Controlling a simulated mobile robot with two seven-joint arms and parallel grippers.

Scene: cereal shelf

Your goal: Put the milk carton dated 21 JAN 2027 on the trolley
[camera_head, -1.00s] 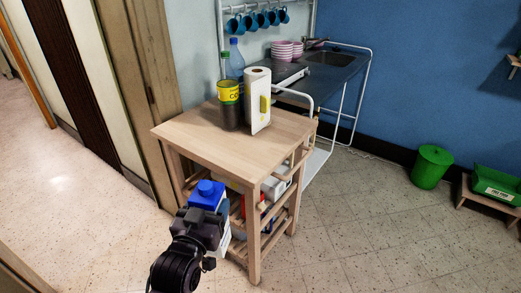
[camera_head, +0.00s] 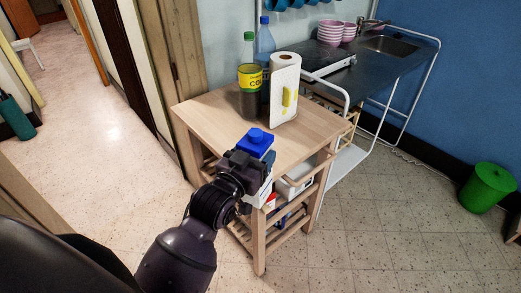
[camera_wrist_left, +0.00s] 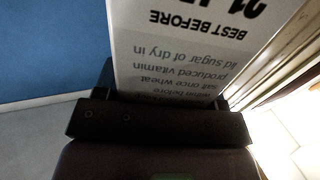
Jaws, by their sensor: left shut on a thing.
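My left gripper (camera_head: 247,170) is shut on a milk carton (camera_head: 257,142) with a blue top and blue cap. In the left wrist view the carton (camera_wrist_left: 180,60) is white with upside-down print. It reads "BEST BEFORE" and a cut-off date starting "21 J"; month end and year are out of frame. The gripper (camera_wrist_left: 155,118) shows dark along the carton's lower end there. The wooden trolley (camera_head: 205,108) stands just beyond. The carton overlaps its near top edge in the head view; I cannot tell whether they touch. My right gripper is not in view.
On the trolley top's far side stand a dark bottle with a yellow label (camera_head: 250,88), a blue bottle (camera_head: 265,50) and a paper towel roll (camera_head: 284,90). The near top is clear. Lower shelves hold items. A green bin (camera_head: 487,188) stands right.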

